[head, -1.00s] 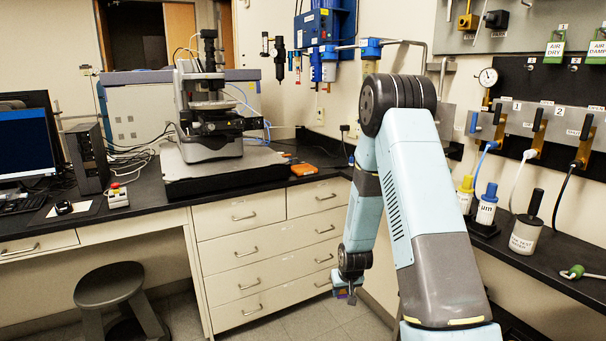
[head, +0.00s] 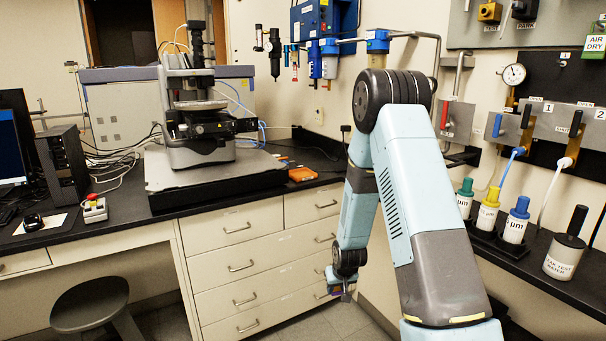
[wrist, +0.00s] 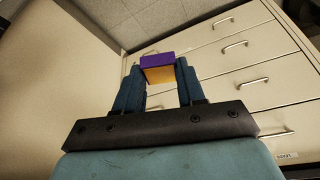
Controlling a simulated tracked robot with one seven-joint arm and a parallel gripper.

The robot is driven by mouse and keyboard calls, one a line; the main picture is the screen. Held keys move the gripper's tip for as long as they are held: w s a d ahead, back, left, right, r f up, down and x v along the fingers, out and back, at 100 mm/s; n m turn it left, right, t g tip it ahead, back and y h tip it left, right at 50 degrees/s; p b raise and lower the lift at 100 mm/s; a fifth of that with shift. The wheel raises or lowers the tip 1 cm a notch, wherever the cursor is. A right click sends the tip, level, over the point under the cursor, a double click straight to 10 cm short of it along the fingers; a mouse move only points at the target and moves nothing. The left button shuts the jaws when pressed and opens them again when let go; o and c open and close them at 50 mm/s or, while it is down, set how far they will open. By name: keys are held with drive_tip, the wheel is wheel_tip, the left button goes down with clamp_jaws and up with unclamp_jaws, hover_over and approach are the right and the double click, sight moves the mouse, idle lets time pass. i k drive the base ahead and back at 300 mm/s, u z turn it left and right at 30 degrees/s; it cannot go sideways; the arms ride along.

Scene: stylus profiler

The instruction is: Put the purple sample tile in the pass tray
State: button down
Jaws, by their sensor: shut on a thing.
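The purple sample tile (wrist: 158,60) is between the two blue fingers of my gripper (wrist: 160,80) in the wrist view. Its top edge is purple and the face towards the camera is orange-yellow. My gripper is shut on it, in the air in front of the cream drawer fronts. In the head view my gripper (head: 342,284) hangs low at the end of my arm, below the bench top, and the tile is too small there to make out clearly. I cannot pick out a pass tray in either view.
The black bench (head: 110,226) carries a stylus profiler (head: 200,125) on a dark slab, with an orange object (head: 302,174) to its right. A stool (head: 90,303) stands at lower left. Labelled bottles (head: 488,207) stand on the right bench, below wall valves.

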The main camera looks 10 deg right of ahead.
sight(301, 176)
drive_tip(key=i, duration=1.25)
drive_tip(key=u, duration=0.05)
